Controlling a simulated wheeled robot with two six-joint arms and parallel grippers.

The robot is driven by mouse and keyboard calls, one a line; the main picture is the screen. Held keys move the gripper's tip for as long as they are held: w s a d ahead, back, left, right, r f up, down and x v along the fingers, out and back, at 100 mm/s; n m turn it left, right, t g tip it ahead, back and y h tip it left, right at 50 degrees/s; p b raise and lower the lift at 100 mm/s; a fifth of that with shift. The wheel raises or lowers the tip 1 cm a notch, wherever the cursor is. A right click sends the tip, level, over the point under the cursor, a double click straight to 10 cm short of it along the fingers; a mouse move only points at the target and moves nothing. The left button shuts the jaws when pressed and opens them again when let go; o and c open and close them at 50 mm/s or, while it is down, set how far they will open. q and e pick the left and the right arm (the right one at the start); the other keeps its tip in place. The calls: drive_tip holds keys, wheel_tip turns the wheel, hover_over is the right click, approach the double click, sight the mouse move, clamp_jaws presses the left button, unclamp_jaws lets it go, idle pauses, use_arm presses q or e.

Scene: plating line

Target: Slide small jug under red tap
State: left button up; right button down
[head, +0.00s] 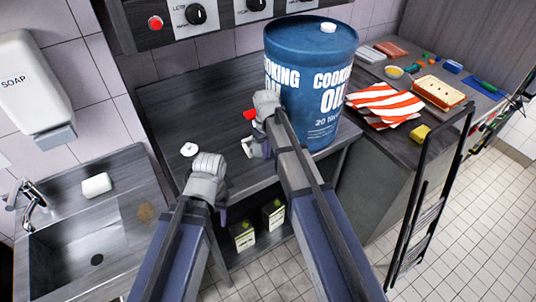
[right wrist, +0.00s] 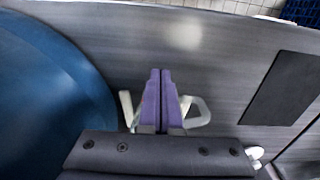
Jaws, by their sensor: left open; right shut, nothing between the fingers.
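The blue cooking oil drum (head: 318,75) stands on the dark counter. Its red tap (head: 249,115) shows at the drum's left side, beside my right wrist. A small pale jug (head: 247,146) sits on the counter below the tap, largely hidden by my right gripper (head: 264,150). In the right wrist view the jug's looped handle (right wrist: 200,112) shows on one side of my shut purple fingers (right wrist: 160,100) and more of the jug on the other. Whether the fingers touch it I cannot tell. My left gripper (head: 222,214) is near the counter's front edge, open, away from the jug.
A small white round object (head: 189,149) lies on the counter left of the jug. A sink (head: 95,245) is at left. A striped cloth (head: 382,104) and food items lie right of the drum. Green-labelled boxes (head: 243,236) stand on the shelf below.

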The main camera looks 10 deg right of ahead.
sight(273, 168)
drive_tip(key=shift+s+d, duration=0.15)
drive_tip(key=shift+s, duration=0.3)
drive_tip(key=s, duration=0.1)
drive_tip(key=s+d, duration=0.1)
drive_tip(key=s, duration=0.1)
drive_tip(key=shift+s, duration=0.25)
use_arm(q)
wheel_tip(273, 168, up, 10)
drive_tip(key=p, duration=1)
use_arm(e)
wheel_tip(273, 168, up, 10)
use_arm(q)
drive_tip(key=f+b, duration=0.5)
drive_tip(key=shift+s+d+f, duration=0.15)
drive_tip(key=shift+d+f, duration=0.1)
drive_tip(key=shift+d, duration=0.15)
use_arm(e)
drive_tip(key=s+a+f, duration=0.2)
drive_tip(key=s+a, duration=0.2)
drive_tip(key=s, duration=0.5)
drive_tip(key=s+a+f+h, duration=0.1)
drive_tip(key=s+a+f, duration=0.2)
drive_tip(key=s, duration=0.6)
drive_tip(key=shift+a+f, duration=0.2)
drive_tip(key=shift+a, duration=0.4)
